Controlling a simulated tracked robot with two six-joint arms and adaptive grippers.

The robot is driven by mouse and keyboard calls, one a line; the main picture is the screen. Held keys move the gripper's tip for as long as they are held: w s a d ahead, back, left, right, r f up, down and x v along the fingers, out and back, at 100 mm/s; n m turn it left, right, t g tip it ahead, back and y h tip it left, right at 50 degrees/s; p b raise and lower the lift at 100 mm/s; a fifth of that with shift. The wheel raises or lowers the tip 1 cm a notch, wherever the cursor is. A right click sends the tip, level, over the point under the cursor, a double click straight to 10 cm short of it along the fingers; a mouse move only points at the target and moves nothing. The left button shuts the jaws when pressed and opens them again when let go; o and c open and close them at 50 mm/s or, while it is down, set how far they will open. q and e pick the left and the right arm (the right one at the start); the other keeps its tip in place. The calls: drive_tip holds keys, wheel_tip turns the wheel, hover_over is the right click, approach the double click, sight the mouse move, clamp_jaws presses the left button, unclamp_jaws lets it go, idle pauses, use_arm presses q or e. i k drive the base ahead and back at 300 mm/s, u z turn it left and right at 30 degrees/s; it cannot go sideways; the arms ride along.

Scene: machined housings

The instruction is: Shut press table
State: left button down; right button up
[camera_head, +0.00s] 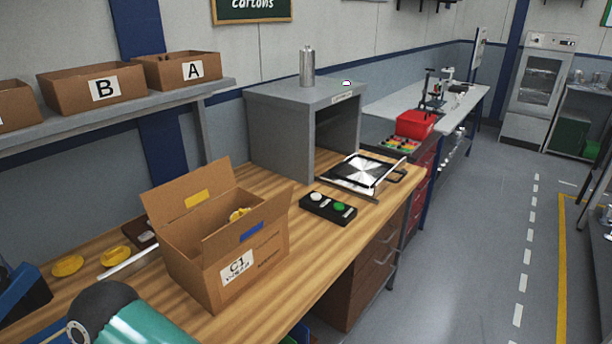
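The press (275,127) is a grey box on the wooden bench, its opening facing right, with a metal cylinder (307,66) on top. The press table (374,187) is a flat sliding tray that stands out of the opening. It carries a dark plate with a shiny round face, and a dark handle (398,174) sits at its outer end. A black control box (328,208) with a white and a green button lies in front of the press. A teal and black link of my arm shows at the lower left. Neither gripper is in view.
An open carton marked C1 (240,272) stands on the bench left of the control box. Yellow parts (68,265) lie at the left. Cartons B (92,88) and A (176,70) stand on a shelf. A red bin (415,123) is beyond the press. The floor at right is clear.

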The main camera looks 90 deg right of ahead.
sight(367, 176)
drive_tip(key=u, duration=0.8)
drive_tip(key=i, duration=0.15)
drive_tip(key=z, duration=2.9)
drive_tip(key=i, duration=0.2)
drive_tip(key=z, duration=1.2)
drive_tip(key=k, duration=0.9)
drive_tip(key=z, duration=0.15)
drive_tip(key=i, duration=0.9)
drive_tip(key=u, duration=0.25)
drive_tip(key=k, duration=0.3)
drive_tip(key=z, duration=0.05)
